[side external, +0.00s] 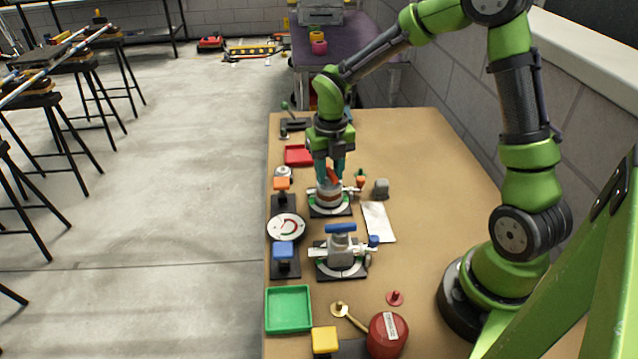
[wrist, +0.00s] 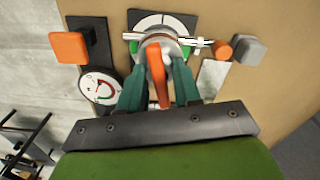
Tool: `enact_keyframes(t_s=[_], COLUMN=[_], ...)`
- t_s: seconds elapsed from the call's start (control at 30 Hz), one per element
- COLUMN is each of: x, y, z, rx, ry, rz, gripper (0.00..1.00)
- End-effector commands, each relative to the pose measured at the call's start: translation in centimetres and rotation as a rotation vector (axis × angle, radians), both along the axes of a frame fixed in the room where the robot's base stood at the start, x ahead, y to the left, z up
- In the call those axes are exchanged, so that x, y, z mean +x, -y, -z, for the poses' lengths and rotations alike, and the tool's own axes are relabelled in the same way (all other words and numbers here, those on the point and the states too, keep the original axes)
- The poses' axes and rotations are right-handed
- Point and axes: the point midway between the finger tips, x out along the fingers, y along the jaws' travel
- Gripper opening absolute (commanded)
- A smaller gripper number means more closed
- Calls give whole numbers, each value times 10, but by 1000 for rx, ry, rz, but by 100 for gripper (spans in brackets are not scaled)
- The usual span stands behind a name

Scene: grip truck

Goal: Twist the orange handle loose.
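The orange handle (wrist: 157,75) is a curved lever on top of a round metal valve-like fixture (wrist: 182,47) on a dark base plate. In the wrist view it lies between the two teal fingers of my gripper (wrist: 160,78). The fingers stand apart, one on each side of it, with what looks like a narrow gap. In the side view my gripper (side external: 330,172) points straight down over the fixture (side external: 329,197). Only a little of the orange handle (side external: 332,175) shows there between the fingers. Whether a finger touches the handle is not clear.
A dial gauge (side external: 286,227) and an orange block on a stand (side external: 282,184) are left of the fixture. A blue-handled fixture (side external: 341,250) stands nearer the camera. A grey block (side external: 381,188) and a white plate (side external: 378,222) are to the right. The table's right side is mostly clear.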

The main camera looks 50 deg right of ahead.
Motion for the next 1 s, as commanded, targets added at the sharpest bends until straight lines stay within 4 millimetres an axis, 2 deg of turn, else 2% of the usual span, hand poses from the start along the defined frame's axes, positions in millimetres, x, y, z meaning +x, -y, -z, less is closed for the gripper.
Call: enact_keyframes(t_s=[0.07, 0.37, 1.0], x=[0, 0, 0], y=[0, 0, 0], z=[0, -1, -51], rx=[0, 0, 0], ry=[-1, 1, 2], rz=[0, 2, 4], gripper=[43, 43, 43])
